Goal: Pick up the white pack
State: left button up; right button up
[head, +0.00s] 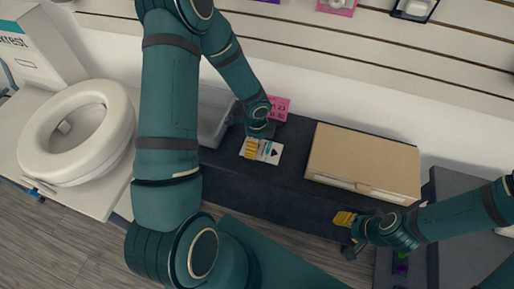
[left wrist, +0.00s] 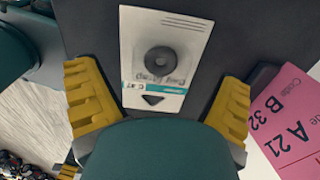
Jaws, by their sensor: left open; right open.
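The white pack (head: 271,153) lies on the dark bench top (head: 292,172), just left of the tan box. In the left wrist view the white pack (left wrist: 188,45) has a black round picture, a teal band and a dark triangle. My left gripper (head: 258,147) is over the pack in the head view. In the left wrist view my left gripper (left wrist: 160,108) is open, its yellow fingers spread on either side of the pack's near end. My right gripper (head: 346,233) is open and empty at the bench's front edge.
A tan box (head: 364,160) stands on the bench to the right. A pink sign (head: 281,106) is just behind the pack; it also shows in the left wrist view (left wrist: 288,122). A toilet seat display (head: 76,135) is at the left. A slatted wall (head: 330,40) rises behind.

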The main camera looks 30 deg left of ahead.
pick_arm(q)
jog(key=shift+f, duration=0.55)
jog(key=c, duration=1.3)
jog(key=shift+r, duration=0.15)
notch_tip(320, 180, up, 10)
jog(key=p, duration=0.3)
